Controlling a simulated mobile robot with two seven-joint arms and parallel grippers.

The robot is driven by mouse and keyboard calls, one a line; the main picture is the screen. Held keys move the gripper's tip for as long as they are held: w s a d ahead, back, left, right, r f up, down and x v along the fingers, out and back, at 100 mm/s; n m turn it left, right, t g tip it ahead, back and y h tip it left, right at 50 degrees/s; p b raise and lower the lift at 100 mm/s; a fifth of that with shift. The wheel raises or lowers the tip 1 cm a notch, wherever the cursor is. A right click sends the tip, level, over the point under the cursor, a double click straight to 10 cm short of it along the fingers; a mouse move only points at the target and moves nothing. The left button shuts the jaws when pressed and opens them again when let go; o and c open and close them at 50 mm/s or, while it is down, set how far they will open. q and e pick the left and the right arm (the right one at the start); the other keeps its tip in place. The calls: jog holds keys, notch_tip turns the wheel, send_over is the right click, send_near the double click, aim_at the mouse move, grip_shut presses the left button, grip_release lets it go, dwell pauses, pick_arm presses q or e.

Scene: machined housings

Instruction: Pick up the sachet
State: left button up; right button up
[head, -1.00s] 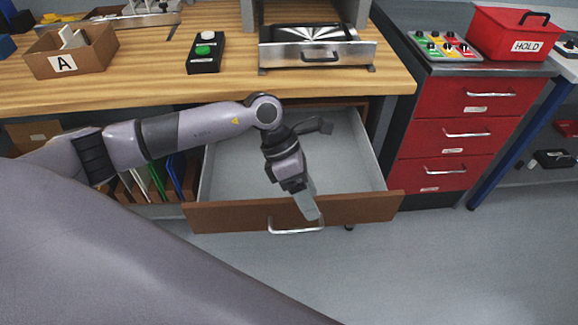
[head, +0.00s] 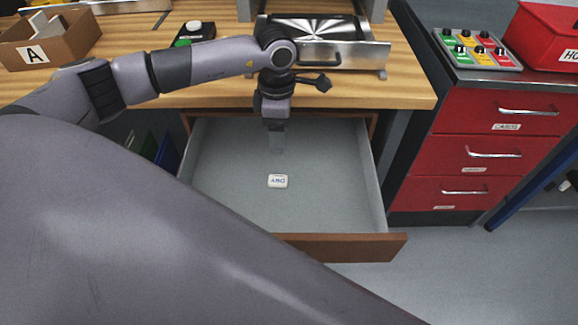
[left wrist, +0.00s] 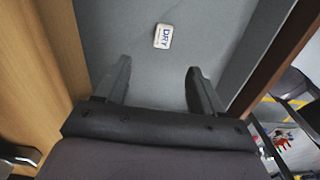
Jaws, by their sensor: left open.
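The sachet (head: 278,181) is a small white packet with blue lettering, lying flat on the grey floor of the open drawer (head: 330,190). In the left wrist view the sachet (left wrist: 163,36) reads "DRY" and lies beyond the fingertips, roughly between their lines. My left gripper (head: 276,145) points down over the back part of the drawer, behind the sachet and apart from it. In the left wrist view the left gripper (left wrist: 158,75) has its two fingers spread wide with nothing between them. My right gripper is not in view.
The wooden worktop (head: 405,90) overhangs the drawer's back. A metal tray unit (head: 340,55) stands on it, with a box marked A (head: 40,45) at left. Red drawers (head: 480,155) stand at right. The drawer holds nothing else visible.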

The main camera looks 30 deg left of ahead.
pick_arm(q)
jog(key=b, duration=0.3)
send_over(278, 179)
notch_tip(278, 179, down, 4)
jog(key=f, duration=0.1)
jog(key=f+b, duration=0.2)
jog(key=shift+s+d+f+b, duration=0.15)
jog(key=shift+s+d+b, duration=0.05)
jog(key=shift+b, duration=0.2)
jog(key=shift+f+b, duration=0.35)
jog(key=shift+f, duration=0.7)
jog(key=f, duration=0.5)
jog(key=shift+w+a+f+b, duration=0.2)
jog(key=shift+f+b, duration=0.05)
jog(key=shift+b, duration=0.15)
jog(key=c, duration=1.1)
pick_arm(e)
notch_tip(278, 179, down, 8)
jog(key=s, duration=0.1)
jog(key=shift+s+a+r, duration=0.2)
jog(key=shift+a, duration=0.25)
